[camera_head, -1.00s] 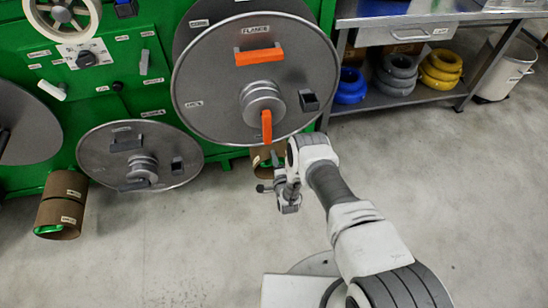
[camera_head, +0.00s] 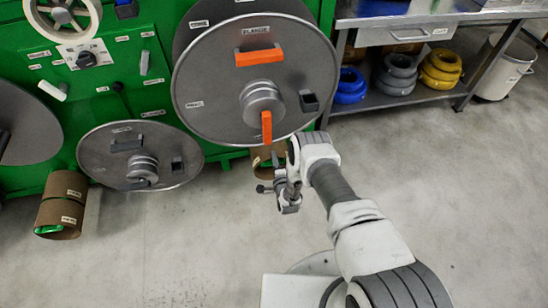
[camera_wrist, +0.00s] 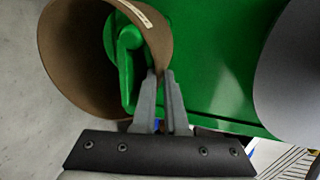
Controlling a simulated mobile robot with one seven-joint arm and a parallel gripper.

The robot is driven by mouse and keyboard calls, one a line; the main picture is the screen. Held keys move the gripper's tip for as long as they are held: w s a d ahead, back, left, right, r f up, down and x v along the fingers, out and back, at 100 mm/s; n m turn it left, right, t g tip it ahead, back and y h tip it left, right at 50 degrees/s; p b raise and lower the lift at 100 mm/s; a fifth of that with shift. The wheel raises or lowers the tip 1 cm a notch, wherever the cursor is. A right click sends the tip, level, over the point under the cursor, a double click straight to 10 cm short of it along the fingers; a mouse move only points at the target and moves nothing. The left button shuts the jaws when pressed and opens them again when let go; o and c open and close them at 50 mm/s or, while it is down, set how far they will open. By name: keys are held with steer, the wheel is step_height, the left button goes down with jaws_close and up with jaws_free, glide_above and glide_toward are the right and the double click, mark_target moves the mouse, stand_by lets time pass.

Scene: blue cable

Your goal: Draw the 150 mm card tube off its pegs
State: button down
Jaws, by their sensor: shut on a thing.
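A brown card tube (camera_wrist: 85,50) fills the upper left of the wrist view, its open end facing me. A green peg with a rounded head (camera_wrist: 130,45) shows inside it. My gripper (camera_wrist: 160,75) is shut on the tube's right wall, with one finger inside and one outside. In the head view this tube (camera_head: 262,165) shows only partly, below the large grey flange and behind my wrist. A second brown tube (camera_head: 62,205) sits low at the far left, with green showing inside its lower end. The label lengths are too small to read.
The large grey flange disc (camera_head: 225,95) with orange handles overhangs my gripper. A smaller disc (camera_head: 100,155) is to the left. A metal bench (camera_head: 445,25) with coloured rings below stands right. The floor (camera_head: 460,190) is clear.

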steer(key=shift+r, duration=0.15)
stand_by(0.3)
steer(key=shift+p+v, duration=0.45)
steer(key=shift+v, duration=0.45)
stand_by(0.8)
steer(key=shift+s+f, duration=0.1)
steer(key=shift+f, duration=0.15)
